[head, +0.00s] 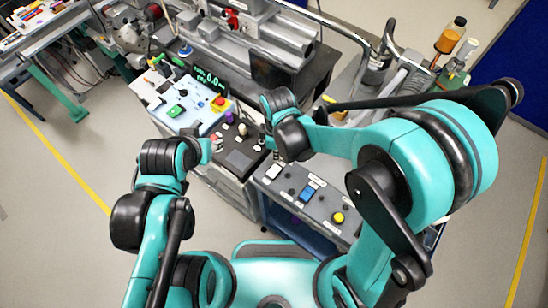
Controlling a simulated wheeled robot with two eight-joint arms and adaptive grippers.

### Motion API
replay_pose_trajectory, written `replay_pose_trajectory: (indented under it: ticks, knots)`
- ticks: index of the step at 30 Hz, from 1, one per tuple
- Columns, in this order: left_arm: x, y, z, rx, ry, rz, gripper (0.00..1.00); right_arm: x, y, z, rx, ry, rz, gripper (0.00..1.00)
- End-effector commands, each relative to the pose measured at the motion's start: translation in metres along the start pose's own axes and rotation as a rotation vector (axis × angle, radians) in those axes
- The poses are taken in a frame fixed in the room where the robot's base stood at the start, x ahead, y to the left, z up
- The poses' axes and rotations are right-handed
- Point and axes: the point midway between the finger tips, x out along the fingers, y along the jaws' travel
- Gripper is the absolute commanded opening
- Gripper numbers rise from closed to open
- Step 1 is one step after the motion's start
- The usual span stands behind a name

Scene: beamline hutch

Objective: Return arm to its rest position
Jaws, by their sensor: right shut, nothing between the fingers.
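My right arm comes in from the right and bends over the consoles. Its gripper (276,155) is small and partly hidden by my dark wrist; it is shut and empty, above the gap between the dark control box and the grey button panel. My left arm comes up from the lower left, its wrist end (204,151) close to the left side of the dark control box. The left fingers are too hidden to tell whether they are open. I cannot tell whether either arm touches the consoles.
A grey panel (325,212) with blue and yellow buttons stands in front. The dark control box (240,160) and a light board (168,122) with a red button (219,101) lie behind. Beamline machinery (212,38) fills the back. Bottles (451,36) stand at right. Floor at left is clear.

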Motion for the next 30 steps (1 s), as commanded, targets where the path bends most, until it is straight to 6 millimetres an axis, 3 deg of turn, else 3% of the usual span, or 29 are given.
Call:
replay_pose_trajectory:
  ticks: [8, 13, 22, 30]
  knots:
    - [0.0, 0.0, 0.0, 0.0, 0.0, 0.0, 0.4, 0.0, 0.0, 0.0, 0.003, 0.001, 0.001, 0.0]
    - [0.011, 0.0, 0.007, 0.0, 0.0, 0.0, 0.4, -0.007, 0.003, 0.016, 0.113, 0.025, 0.04, 0.0]
    - [0.051, 0.0, 0.036, 0.0, 0.0, 0.0, 0.4, -0.032, 0.002, 0.091, 0.67, 0.181, 0.226, 0.0]
    - [0.083, 0.0, 0.059, 0.0, 0.0, 0.0, 0.4, -0.033, -0.019, 0.154, 1.162, 0.373, 0.379, 0.0]
